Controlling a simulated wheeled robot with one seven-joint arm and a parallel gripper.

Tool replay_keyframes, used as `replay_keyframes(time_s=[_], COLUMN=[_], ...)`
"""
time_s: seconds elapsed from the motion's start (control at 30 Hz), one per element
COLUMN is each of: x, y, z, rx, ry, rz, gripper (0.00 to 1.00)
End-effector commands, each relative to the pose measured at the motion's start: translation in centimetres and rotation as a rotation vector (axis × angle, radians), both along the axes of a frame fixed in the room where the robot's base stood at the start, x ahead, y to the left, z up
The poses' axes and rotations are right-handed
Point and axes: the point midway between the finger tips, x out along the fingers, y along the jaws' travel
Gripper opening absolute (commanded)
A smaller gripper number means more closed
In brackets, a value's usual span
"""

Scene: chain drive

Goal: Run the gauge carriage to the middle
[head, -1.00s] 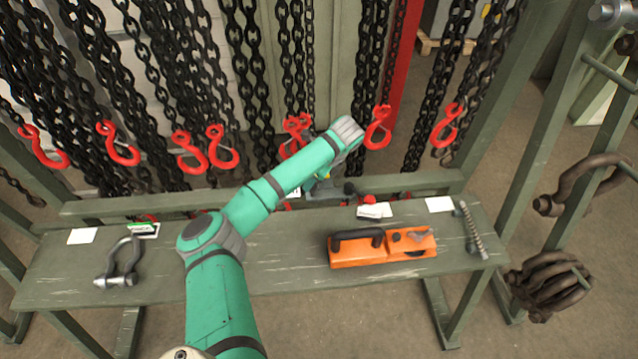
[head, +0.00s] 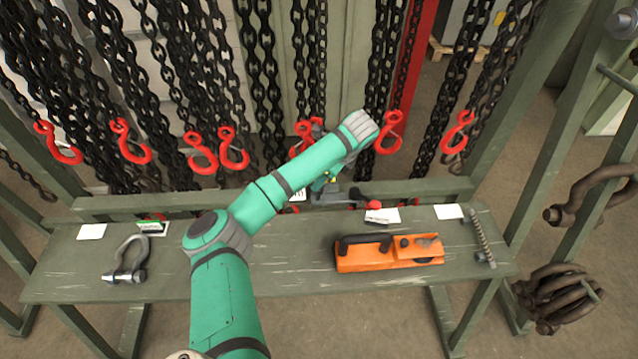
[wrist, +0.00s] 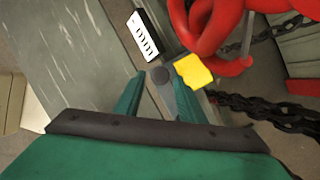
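My gripper (wrist: 157,98) points down at the back of the bench; in the head view my arm hides most of it. In the wrist view its two teal fingers stand apart, with a dark grey round-ended piece (wrist: 161,78) showing between them. I cannot tell whether they touch it. A yellow block (wrist: 194,71) sits just right of the fingers. In the head view a grey device (head: 330,194) shows partly behind my forearm, with a dark bar and a red knob (head: 373,205) to its right. I cannot tell which part is the gauge carriage.
Red hooks (head: 390,133) on black chains hang close behind the bench (head: 180,284). An orange tool (head: 388,254), a shackle (head: 126,260) and a threaded rod (head: 478,238) lie on the bench. The bench's front middle is clear.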

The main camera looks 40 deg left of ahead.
Motion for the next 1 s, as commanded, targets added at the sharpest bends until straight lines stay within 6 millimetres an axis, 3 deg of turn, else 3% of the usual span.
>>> replay_keyframes(time_s=[0.2, 0.4, 0.83, 0.93, 1.0], x=[0.1, 0.2, 0.3, 1.2, 2.6], y=[-1.3, -2.1, -2.4, -3.5, -5.2], z=[3.8, 5.8, 6.2, 5.9, 5.5], rx=[0.001, 0.001, -0.001, -0.028, -0.072], ry=[-0.003, -0.002, -0.004, -0.046, -0.112], rz=[0.002, 0.003, 0.005, 0.006, 0.012], gripper=[0.36, 0.36, 0.36, 0.36, 0.36])
